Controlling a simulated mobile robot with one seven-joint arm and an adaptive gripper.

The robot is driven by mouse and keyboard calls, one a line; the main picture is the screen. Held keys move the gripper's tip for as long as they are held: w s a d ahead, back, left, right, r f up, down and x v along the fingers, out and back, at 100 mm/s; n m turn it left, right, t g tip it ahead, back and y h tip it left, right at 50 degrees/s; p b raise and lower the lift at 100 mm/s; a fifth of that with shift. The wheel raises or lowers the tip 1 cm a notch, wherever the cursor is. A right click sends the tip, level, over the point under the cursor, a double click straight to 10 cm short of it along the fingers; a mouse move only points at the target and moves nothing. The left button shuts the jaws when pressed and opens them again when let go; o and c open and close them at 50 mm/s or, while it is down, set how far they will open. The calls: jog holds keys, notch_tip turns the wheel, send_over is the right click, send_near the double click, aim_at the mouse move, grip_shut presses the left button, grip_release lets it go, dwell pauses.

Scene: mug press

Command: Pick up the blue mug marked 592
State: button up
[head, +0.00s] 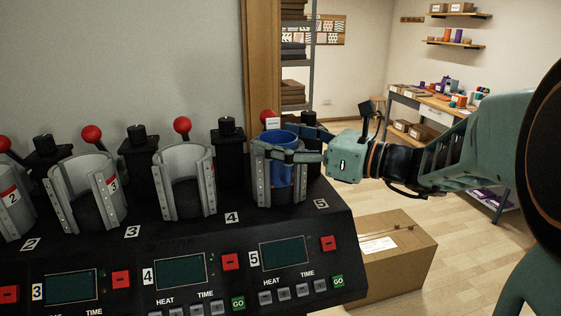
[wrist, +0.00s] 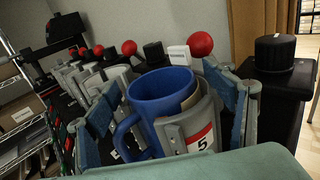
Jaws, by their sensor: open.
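A blue mug (head: 299,175) stands upright inside the grey clamp of press 5 (head: 265,190) at the right end of the machine. In the wrist view the mug (wrist: 160,88) shows its open rim, with its handle to the left. No 592 marking is readable. My gripper (head: 268,142) reaches in from the right, level with the upper part of the mug. Its fingers are apart, one in front of the mug and one behind it. In the wrist view they stand left and right of mug and clamp. I cannot tell whether they touch the mug.
Several empty grey clamps, among them the press 4 clamp (head: 184,180), stand in a row to the left, with red-knobbed levers (head: 182,125) behind. A cardboard box (head: 390,255) is on the floor at right. A workbench (head: 440,108) stands farther back.

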jog(key=shift+a, duration=0.1)
jog(key=shift+c, duration=0.3)
jog(key=shift+r, duration=0.1)
jog(key=c, duration=2)
